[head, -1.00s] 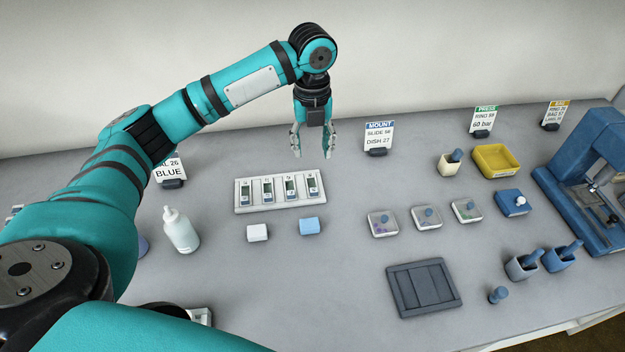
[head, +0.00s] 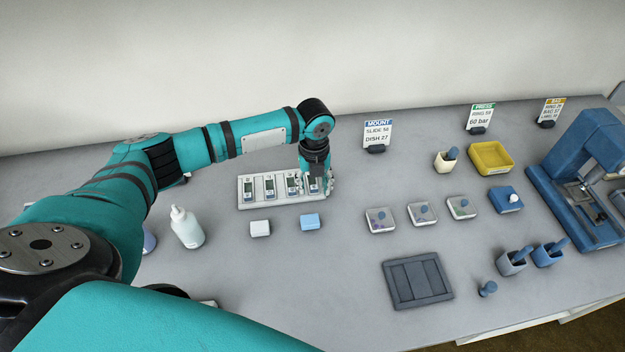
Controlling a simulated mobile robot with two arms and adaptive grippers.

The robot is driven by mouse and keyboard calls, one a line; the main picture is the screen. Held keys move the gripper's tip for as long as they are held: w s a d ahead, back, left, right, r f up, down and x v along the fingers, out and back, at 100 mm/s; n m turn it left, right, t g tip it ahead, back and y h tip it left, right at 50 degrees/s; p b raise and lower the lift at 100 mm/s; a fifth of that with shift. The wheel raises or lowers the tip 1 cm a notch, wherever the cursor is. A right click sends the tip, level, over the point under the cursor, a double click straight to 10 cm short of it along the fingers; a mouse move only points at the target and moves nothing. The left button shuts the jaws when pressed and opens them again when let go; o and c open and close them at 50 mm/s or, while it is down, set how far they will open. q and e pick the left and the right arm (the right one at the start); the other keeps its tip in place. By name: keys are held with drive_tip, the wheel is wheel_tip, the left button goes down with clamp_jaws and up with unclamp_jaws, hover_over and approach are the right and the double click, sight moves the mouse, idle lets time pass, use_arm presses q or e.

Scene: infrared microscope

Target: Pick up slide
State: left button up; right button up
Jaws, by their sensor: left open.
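A white slide rack (head: 262,204) lies on the bench and holds several slides with dark labels in a row. The leftmost slide (head: 248,188) and its neighbours show clearly. My left gripper (head: 318,190) points down at the right end of the rack, around or just over the rightmost slide (head: 313,184). It is open, and its fingers partly hide that slide. I cannot tell whether the fingers touch it. The MOUNT card (head: 378,133) behind the rack reads SLIDE and DISH with numbers. My right gripper is not in view.
A white block (head: 260,228) and a blue block (head: 310,222) lie just in front of the rack. A bottle (head: 187,227) stands to the left. Three small dishes (head: 421,213), a dark tray (head: 417,281), a yellow tray (head: 491,158) and a blue microscope (head: 585,180) stand to the right.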

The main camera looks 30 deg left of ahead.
use_arm(q)
drive_tip(key=c, duration=0.9)
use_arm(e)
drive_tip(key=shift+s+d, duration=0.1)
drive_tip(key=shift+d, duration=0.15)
